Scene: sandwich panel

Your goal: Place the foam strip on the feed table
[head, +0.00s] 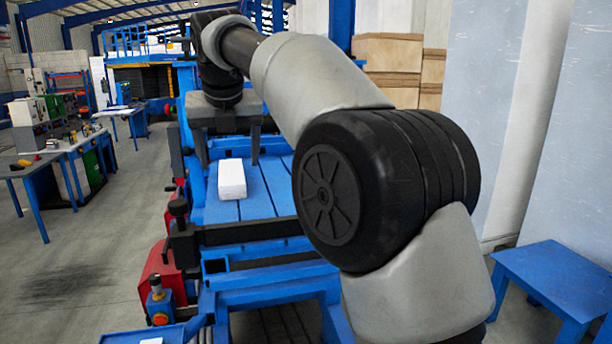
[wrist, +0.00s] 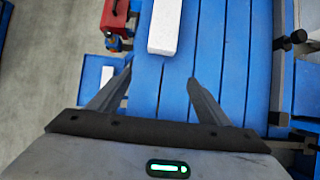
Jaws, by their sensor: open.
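The white foam strip (head: 232,179) lies flat on the blue slatted feed table (head: 275,186), near its left side. It also shows in the wrist view (wrist: 164,27), at the top, running up out of the frame. My gripper (head: 230,161) is open and empty above the table, its two fingers pointing down. In the wrist view, the space between the fingertips (wrist: 160,74) shows only blue slats. The strip is beyond the fingertips there and apart from them.
A second white piece (wrist: 107,76) lies on a small blue tray (wrist: 93,68) beside the table. A red housing (wrist: 115,14) stands near it. A dark crossbar (head: 250,231) spans the table's front.

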